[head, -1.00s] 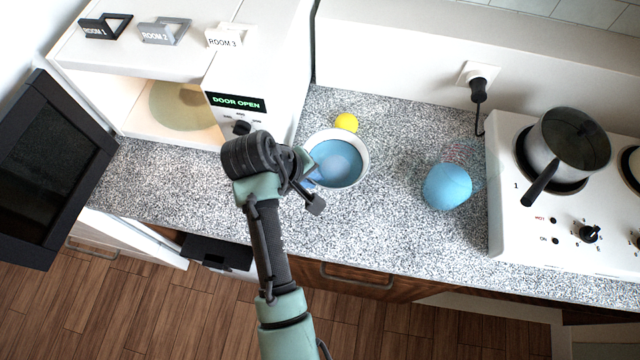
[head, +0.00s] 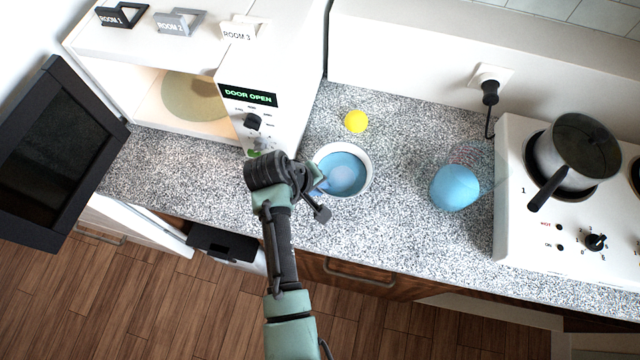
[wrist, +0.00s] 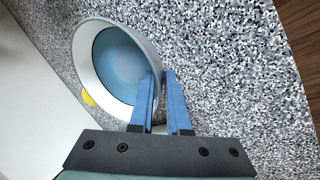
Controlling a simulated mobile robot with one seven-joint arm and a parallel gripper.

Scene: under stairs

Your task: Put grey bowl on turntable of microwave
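The grey bowl (head: 367,170), pale outside with a blue inside, is on or just above the speckled counter, right of the microwave (head: 290,75); I cannot tell if it is lifted. My gripper (head: 322,186) is at its near left side. In the wrist view, the bowl (wrist: 88,70) has its rim between the two blue fingers of my gripper (wrist: 160,75), one inside and one outside. The gripper looks shut on the rim. The microwave door (head: 50,150) stands wide open at left, and the turntable (head: 192,100) shows empty inside, partly cut off by the microwave's top.
A yellow ball (head: 356,122) lies behind the bowl. A blue rounded object (head: 455,187) sits on the counter (head: 400,235) to the right. A hob (head: 520,225) with a pot (head: 578,148) is at far right. Room signs (head: 180,24) stand on the microwave.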

